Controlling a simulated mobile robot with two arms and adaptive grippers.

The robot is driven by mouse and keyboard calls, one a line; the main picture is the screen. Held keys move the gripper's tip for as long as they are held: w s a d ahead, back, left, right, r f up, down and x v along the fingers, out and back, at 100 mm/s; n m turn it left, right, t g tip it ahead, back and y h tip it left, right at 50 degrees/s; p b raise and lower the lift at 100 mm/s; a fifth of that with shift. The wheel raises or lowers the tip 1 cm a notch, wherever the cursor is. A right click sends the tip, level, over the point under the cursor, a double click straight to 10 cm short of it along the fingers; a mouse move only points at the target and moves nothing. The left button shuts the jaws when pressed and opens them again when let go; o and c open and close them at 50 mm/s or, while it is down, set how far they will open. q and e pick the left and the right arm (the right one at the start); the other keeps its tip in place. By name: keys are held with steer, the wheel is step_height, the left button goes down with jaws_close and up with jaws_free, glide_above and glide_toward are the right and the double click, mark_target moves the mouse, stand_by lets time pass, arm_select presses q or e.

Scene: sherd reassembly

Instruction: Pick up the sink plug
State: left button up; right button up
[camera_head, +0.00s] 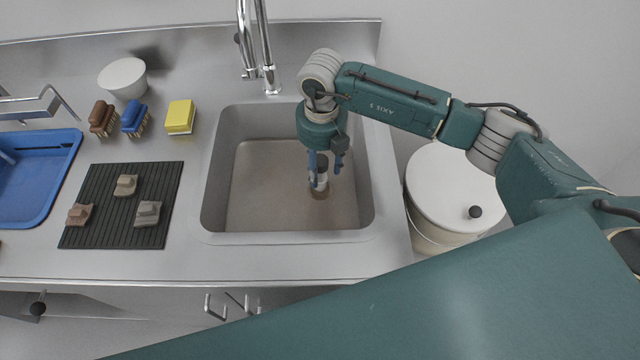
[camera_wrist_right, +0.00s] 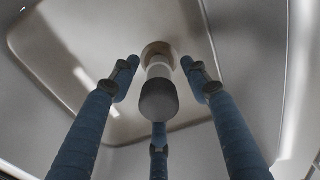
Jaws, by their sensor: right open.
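The sink plug (camera_head: 321,182) stands upright over the drain in the sink basin (camera_head: 260,190). It has a dark rounded knob on top and a pale body below. In the right wrist view the plug (camera_wrist_right: 159,98) is between the fingers, with its knob toward the camera and a brownish ring around its foot. My right gripper (camera_head: 327,166) points down into the sink above and around the plug. Its blue fingers are open, with visible gaps to the plug. The fingers partly hide the plug in the head view. My left gripper is not in view.
A tap (camera_head: 256,45) rises behind the sink. Left of the basin are a yellow sponge (camera_head: 180,117), brushes (camera_head: 134,119), a white bowl (camera_head: 123,78), a black ribbed mat (camera_head: 95,205) with sherds, and a blue tub (camera_head: 30,215). A lidded white bucket (camera_head: 452,190) stands right.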

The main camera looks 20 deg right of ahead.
mark_target(320, 181)
steer(key=f+b, duration=0.1)
steer(key=f, duration=0.1)
steer(key=f+b, duration=0.2)
steer(key=f, duration=0.1)
steer(key=shift+s+a+f, duration=0.15)
steer(key=shift+a+f, duration=0.1)
steer(key=shift+f, duration=0.05)
steer(key=shift+r, duration=0.1)
jaws_close()
